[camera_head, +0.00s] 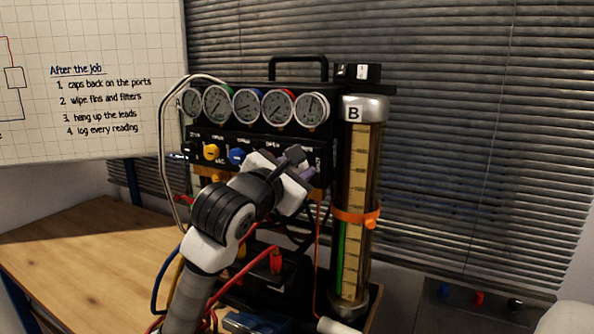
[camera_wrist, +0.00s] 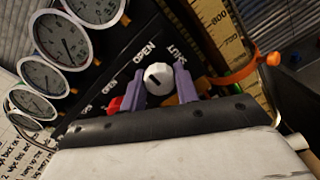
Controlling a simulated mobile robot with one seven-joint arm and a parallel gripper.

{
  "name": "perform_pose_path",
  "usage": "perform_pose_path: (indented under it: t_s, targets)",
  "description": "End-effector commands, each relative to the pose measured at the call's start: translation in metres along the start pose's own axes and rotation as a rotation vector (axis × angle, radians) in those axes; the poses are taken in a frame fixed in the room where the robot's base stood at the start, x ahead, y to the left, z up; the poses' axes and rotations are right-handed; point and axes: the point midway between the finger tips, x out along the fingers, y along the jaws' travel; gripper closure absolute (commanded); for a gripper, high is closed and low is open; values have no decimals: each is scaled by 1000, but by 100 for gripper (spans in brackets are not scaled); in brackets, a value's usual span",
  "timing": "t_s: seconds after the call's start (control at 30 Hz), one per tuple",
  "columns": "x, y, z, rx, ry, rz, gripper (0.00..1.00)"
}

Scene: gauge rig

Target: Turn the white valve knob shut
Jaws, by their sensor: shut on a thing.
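The white valve knob (camera_wrist: 158,76) is round with a dark pointer line and sits on the black panel below the printed word OPEN in the wrist view. My gripper (camera_wrist: 160,84) has its two purple fingers on either side of the knob and is shut on it. In the head view my gripper (camera_head: 300,174) is at the right end of the panel's knob row. The white knob is hidden behind it there.
Several round gauges (camera_head: 246,106) line the black rig above the knobs. A yellow knob (camera_head: 211,152) and a blue knob (camera_head: 238,156) are to the left. A clear cylinder (camera_head: 355,180) with an orange clamp (camera_head: 356,217) stands close on the right. Red leads (camera_head: 242,272) hang below.

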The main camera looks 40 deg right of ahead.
Motion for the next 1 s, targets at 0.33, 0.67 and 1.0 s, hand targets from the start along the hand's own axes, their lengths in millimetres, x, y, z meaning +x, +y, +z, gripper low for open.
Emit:
perform_pose_path:
  t_s: [0.33,0.67,1.0]
  targets:
    - [-1,-2,-5,243,2,4,92]
    - [-1,-2,-5,557,3,3,92]
    - [0,-1,-3,879,3,2,92]
